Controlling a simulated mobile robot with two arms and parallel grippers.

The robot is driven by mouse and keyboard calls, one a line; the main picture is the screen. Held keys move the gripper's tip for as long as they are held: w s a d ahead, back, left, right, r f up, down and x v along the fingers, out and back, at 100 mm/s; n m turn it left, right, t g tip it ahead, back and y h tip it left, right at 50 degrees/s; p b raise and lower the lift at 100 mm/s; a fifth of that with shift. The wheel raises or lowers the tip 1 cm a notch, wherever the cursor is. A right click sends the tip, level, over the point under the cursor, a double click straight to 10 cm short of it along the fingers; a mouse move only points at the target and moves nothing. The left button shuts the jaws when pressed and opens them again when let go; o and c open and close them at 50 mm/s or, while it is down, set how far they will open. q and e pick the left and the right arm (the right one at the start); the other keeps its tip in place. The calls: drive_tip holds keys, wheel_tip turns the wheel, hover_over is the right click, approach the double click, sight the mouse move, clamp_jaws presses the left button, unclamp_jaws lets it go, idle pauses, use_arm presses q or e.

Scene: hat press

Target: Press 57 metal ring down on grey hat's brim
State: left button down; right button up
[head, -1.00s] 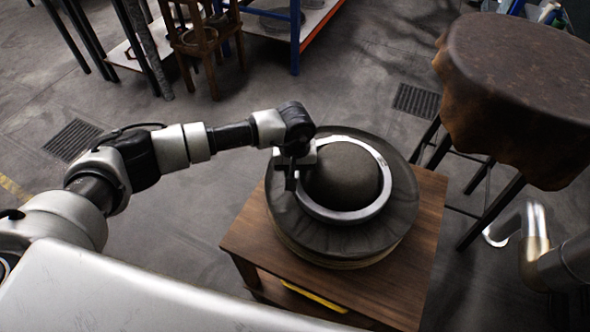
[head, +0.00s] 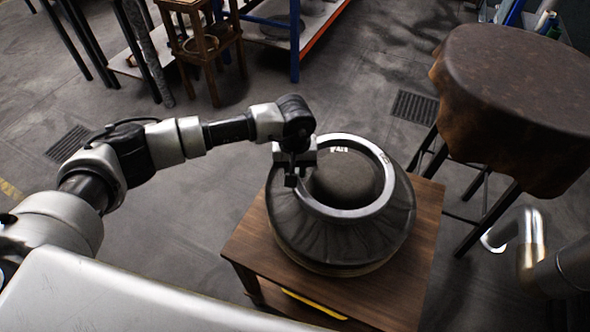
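The grey hat (head: 346,238) sits on a round block on a small wooden table. Its rounded crown (head: 345,183) shows inside the metal ring (head: 378,207). The ring encircles the crown, with a pale marking on its far side. The brim slopes up like a cone to the ring rather than lying flat. My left gripper (head: 292,176) is at the ring's left edge and appears shut on it; the fingertips are partly hidden. My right gripper is out of view; only part of my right arm shows at the right edge.
The wooden table (head: 408,262) has bare top around the block. A tall stool with a brown draped cover (head: 520,90) stands at the right. A wooden stand (head: 205,45) and a shelf rack (head: 310,25) are at the back. Open floor lies between.

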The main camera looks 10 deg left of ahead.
use_arm(q)
drive_tip(key=shift+r+p, duration=1.65)
drive_tip(key=shift+r, duration=2.55)
